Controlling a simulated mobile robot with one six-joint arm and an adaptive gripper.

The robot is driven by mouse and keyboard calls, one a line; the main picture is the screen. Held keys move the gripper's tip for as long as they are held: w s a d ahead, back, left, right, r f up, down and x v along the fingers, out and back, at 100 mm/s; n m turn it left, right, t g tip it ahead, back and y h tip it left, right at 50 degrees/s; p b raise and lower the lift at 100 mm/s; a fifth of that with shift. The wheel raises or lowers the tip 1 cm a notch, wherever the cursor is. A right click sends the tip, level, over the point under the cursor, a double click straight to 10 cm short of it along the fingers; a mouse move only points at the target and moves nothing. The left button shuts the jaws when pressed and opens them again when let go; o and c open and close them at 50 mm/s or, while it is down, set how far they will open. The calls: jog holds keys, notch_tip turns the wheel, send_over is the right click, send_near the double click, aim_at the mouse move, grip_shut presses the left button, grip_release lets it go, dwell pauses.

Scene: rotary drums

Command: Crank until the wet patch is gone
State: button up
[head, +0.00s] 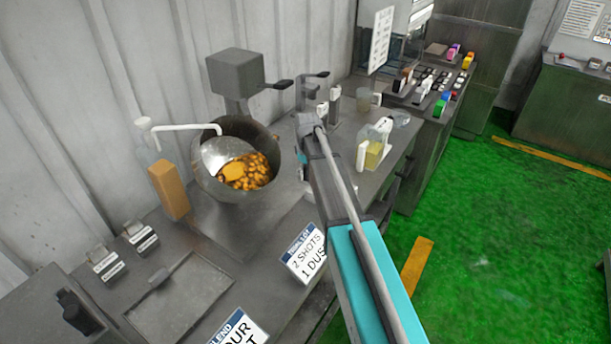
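A metal drum (211,184) lies tilted on the bench with its open mouth facing me. Inside it are many orange-brown pieces (255,172). A smoother, brighter orange patch (232,178) shows on them at the left; I cannot tell for sure whether it is the wet patch. A grey box (236,73) stands behind the drum, with a dark crank handle (277,85) sticking out to its right. My arm reaches up from the bottom, and my gripper (308,121) is at its far end, right of the drum. Its fingers are too small and foreshortened to read.
A bottle of orange liquid (170,190) with a white bent spout stands left of the drum. A jug of yellow liquid (375,150) stands right of my arm. A sign (304,253) is at the bench's front edge. Green floor (490,230) is open at right.

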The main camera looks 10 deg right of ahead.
dwell(0.3)
grip_shut()
jog(key=shift+a, duration=0.3)
jog(key=shift+d, duration=0.2)
jog(key=shift+a, duration=0.1)
jog(key=shift+s+a, duration=0.15)
jog(key=shift+a, duration=0.05)
